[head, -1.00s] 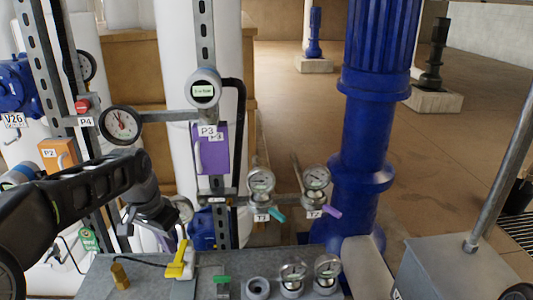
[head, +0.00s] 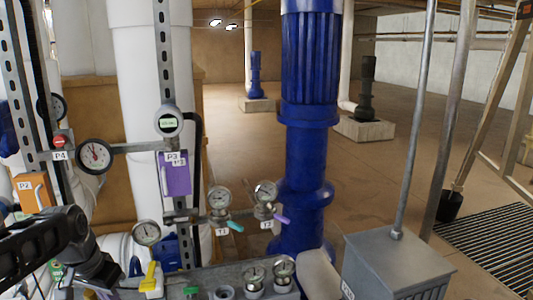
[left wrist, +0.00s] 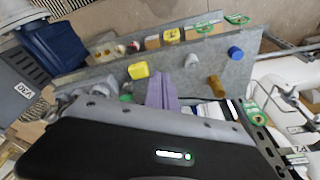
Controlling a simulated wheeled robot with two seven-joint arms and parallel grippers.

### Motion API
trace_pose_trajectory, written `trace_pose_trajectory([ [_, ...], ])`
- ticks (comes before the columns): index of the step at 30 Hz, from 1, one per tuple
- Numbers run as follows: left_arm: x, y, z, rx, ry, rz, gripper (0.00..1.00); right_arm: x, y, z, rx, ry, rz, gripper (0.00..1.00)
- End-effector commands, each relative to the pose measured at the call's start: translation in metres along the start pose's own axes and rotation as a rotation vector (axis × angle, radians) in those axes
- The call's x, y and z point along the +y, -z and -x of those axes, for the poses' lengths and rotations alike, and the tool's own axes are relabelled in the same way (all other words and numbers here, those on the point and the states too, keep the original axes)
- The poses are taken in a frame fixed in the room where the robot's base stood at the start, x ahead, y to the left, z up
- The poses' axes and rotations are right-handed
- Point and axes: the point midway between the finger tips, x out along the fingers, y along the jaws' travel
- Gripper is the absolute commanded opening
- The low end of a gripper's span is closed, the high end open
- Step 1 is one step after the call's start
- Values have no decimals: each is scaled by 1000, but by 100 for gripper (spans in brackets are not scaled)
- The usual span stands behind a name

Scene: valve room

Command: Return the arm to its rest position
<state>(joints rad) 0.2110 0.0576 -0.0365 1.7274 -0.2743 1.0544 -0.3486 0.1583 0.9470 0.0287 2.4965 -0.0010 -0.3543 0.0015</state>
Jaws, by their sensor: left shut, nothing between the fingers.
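My left arm comes in from the left edge of the head view. Its dark wrist and left gripper (head: 97,272) are low at the left, beside the yellow-handled valve on the grey bench (head: 215,272). The gripper is shut and holds nothing; its fingertips are hard to make out near the bottom edge. In the left wrist view the black gripper housing fills the bottom, and the bench (left wrist: 215,65) with its small fittings lies beyond it. My right gripper is not in view.
A gauge panel with a purple box (head: 174,176), an orange box (head: 35,191) and a P4 gauge (head: 95,156) stands behind the bench. A blue pump column (head: 305,150) is right of it. A grey box with a pole (head: 395,262) stands at the right. Open floor (head: 400,170) lies beyond.

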Motion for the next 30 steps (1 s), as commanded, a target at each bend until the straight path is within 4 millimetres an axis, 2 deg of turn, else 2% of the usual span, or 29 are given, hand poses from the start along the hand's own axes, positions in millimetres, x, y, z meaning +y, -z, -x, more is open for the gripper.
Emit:
trace_pose_trajectory([
  [8, 0, 33, -10, 151, 19, 67, 0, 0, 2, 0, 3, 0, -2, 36],
  [11, 7, 45, -26, 206, 11, 97, 0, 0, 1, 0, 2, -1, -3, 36],
  [14, 22, 55, -54, 253, -11, 130, 0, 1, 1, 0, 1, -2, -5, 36],
  [19, 65, 57, -122, 298, -75, 201, 0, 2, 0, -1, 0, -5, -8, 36],
  [23, 119, 31, -195, 287, -144, 272, 0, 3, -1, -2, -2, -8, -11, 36],
  [24, 139, 16, -218, 273, -166, 298, 0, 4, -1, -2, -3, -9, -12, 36],
  [26, 168, -10, -249, 245, -195, 333, 0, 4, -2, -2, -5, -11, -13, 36],
  [27, 187, -30, -267, 221, -211, 352, 0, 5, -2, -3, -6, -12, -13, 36],
  [29, 215, -65, -290, 175, -233, 379, 0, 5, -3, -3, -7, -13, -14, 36],
  [30, 232, -89, -303, 141, -245, 391, 0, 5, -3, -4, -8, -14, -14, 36],
])
